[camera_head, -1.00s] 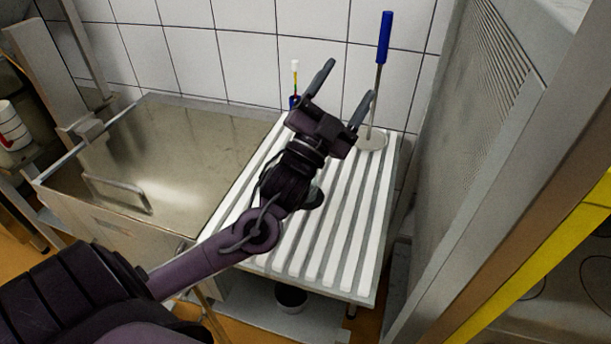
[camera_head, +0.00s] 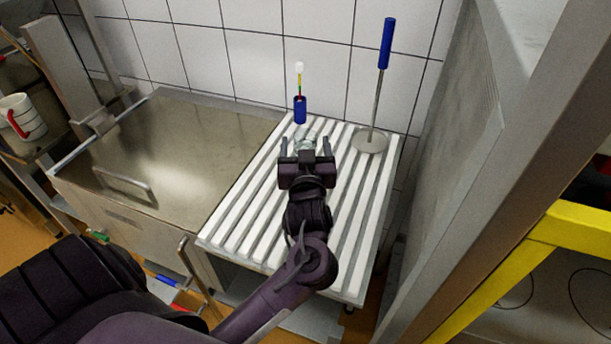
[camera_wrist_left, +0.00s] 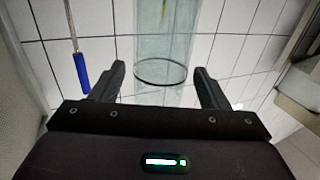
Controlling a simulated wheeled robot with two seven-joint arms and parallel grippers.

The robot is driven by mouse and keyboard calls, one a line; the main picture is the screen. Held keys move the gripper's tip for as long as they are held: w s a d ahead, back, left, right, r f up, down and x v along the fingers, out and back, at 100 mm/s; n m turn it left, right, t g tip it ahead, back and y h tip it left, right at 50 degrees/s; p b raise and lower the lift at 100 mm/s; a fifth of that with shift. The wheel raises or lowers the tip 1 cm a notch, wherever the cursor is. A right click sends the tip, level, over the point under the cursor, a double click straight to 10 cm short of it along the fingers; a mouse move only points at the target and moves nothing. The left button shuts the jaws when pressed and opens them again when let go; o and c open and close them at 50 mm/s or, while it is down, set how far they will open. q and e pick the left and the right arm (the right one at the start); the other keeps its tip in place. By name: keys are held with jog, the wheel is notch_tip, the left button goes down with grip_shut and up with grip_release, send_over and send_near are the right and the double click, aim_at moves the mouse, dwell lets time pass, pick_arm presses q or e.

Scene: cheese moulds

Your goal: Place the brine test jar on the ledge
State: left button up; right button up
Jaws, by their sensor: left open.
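The brine test jar is a clear glass cylinder; it shows in the left wrist view (camera_wrist_left: 160,50) with a round rim between my fingers and a bit of yellow stem inside. In the head view, glass (camera_head: 305,143) shows at my fingertips, on the white slatted rack, and a hydrometer (camera_head: 300,100) with white tip, red and yellow stem and blue lower part stands above it. My left gripper (camera_head: 307,148) is open, one finger on each side of the glass, not closed on it. My right gripper is out of view. I cannot tell which surface is the ledge.
A blue-handled rod with a round disc (camera_head: 371,143) stands on the slatted rack (camera_head: 240,225). A steel vat (camera_head: 160,150) lies to the left. A tiled wall is behind, a grey panel (camera_head: 440,140) and yellow frame (camera_head: 500,270) to the right.

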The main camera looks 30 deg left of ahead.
pick_arm(q)
jog(key=shift+x, duration=1.4)
jog(key=c, duration=1.3)
grip_shut()
jog(key=shift+r, duration=0.1)
